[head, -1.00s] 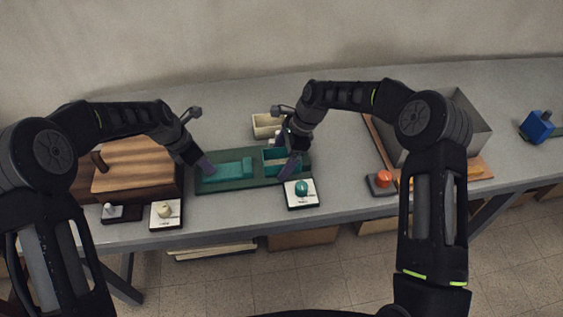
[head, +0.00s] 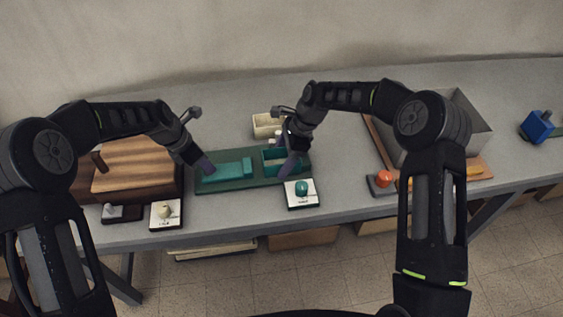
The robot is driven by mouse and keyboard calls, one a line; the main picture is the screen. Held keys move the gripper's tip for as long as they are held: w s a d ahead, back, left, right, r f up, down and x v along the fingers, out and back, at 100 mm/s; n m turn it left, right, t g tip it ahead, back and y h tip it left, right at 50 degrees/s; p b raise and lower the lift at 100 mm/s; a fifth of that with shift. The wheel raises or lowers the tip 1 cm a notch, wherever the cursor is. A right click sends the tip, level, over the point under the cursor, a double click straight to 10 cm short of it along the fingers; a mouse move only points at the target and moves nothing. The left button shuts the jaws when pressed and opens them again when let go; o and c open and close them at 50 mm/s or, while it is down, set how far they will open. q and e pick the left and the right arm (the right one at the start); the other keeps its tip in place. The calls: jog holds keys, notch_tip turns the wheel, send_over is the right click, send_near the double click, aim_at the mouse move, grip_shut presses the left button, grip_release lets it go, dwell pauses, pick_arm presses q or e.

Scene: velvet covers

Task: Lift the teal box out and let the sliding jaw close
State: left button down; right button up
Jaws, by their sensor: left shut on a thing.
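A long dark green fixture (head: 240,184) lies on the table, with a lighter teal sliding jaw (head: 228,172) on its left part. The teal box (head: 270,156), open-topped, sits at the fixture's right end. My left gripper (head: 206,167) is shut at the left end of the sliding jaw; its fingertips are small and the exact grip is hard to see. My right gripper (head: 284,160) is over the box's right part, one finger in front of its near side. Its arm hides part of the box, and whether its fingers touch the box is unclear.
A cream open bin (head: 265,122) stands behind the fixture. A teal button on a white plate (head: 302,202) is in front. A wooden block (head: 135,165) is left, and a large grey bin (head: 470,118) and orange button (head: 384,178) are right.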

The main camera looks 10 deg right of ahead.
pick_arm(q)
jog(key=shift+w+a+r, duration=0.1)
jog(key=shift+w+a, duration=0.05)
pick_arm(e)
jog(key=c, duration=1.1)
jog(key=shift+r, duration=0.15)
notch_tip(320, 180, up, 10)
jog(key=shift+r, duration=0.1)
dwell(0.4)
notch_tip(320, 180, up, 5)
jog(key=shift+f, duration=0.1)
dwell(0.5)
